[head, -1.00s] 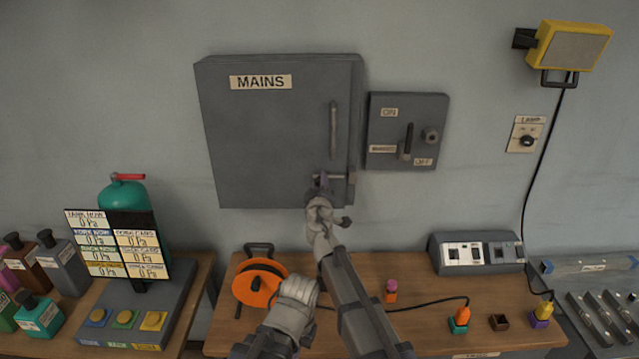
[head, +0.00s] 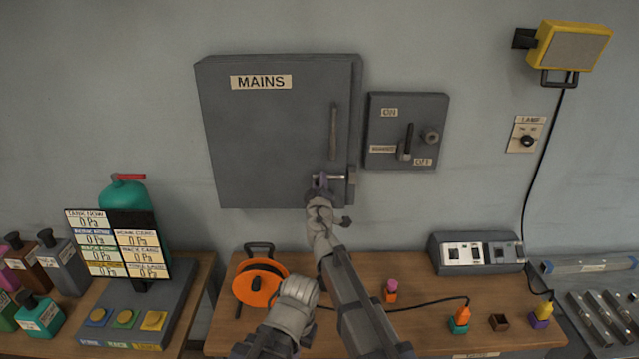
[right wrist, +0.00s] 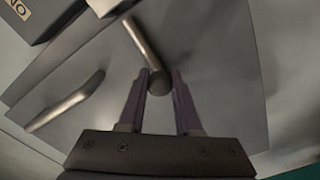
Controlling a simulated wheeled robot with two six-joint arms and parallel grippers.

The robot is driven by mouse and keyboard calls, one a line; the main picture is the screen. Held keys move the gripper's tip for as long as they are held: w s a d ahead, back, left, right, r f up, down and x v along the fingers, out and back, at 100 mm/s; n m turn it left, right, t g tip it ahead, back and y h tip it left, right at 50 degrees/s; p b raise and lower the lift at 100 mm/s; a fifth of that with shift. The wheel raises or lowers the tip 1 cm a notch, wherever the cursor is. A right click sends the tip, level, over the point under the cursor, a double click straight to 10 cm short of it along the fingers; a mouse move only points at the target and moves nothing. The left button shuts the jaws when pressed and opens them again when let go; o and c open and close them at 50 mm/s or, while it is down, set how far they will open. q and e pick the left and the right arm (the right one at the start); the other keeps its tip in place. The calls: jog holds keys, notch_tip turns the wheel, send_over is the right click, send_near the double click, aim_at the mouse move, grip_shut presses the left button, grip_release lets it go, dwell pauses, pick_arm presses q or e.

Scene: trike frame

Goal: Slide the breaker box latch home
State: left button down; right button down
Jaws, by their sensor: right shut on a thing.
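The grey breaker box (head: 270,140), labelled MAINS, hangs on the wall with its door looking shut. A bar handle (head: 334,130) stands upright on the door's right side. Below it a thin pale latch bar (head: 334,177) lies level, with an upright bracket (head: 351,186) at its right end. My right gripper (head: 321,181) is at the latch's left end. In the right wrist view its purple fingers (right wrist: 160,84) close around the round end of a metal rod (right wrist: 143,42). My left arm's wrist (head: 296,300) is low over the bench; its fingertips are hidden.
A grey switch box (head: 428,112) with ON and OFF labels is close to the right. Below, the bench (head: 400,345) holds an orange cable reel (head: 257,291) and a socket unit (head: 477,252). A pressure display (head: 118,245) stands at left.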

dwell(0.4)
jog(key=d, duration=0.3)
jog(key=shift+d, duration=0.35)
jog(key=c, duration=0.6)
grip_release()
jog(key=shift+s, duration=0.1)
send_near(332, 178)
jog(key=shift+s, duration=0.25)
